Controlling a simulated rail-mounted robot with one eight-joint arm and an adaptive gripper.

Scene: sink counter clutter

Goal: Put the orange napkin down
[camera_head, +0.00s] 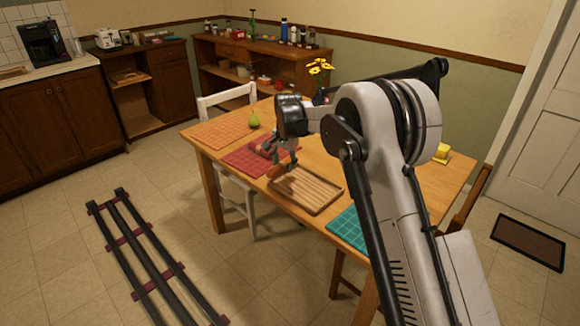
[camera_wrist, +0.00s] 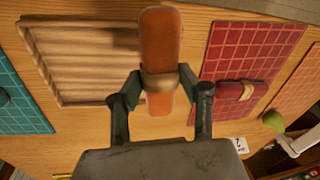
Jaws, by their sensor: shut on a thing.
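The orange napkin (camera_wrist: 161,35) is a rolled cloth with a tan ring round its middle. My gripper (camera_wrist: 160,84) is shut on it at the ring, one finger on each side. In the wrist view the napkin hangs above the table, between the ridged wooden tray (camera_wrist: 75,98) and the red placemat (camera_wrist: 243,48). In the head view my gripper (camera_head: 283,161) is over the table by the tray's back left end, with the napkin (camera_head: 277,171) small and partly hidden below it. The napkin's height over the table is hard to tell.
A dark red rolled napkin (camera_wrist: 240,93) lies on the red placemat. An orange placemat (camera_head: 223,131) is at the table's left, with a green pear (camera_head: 254,120) near it. A teal placemat (camera_head: 349,230) lies right of the tray. Yellow flowers (camera_head: 320,67) stand at the back.

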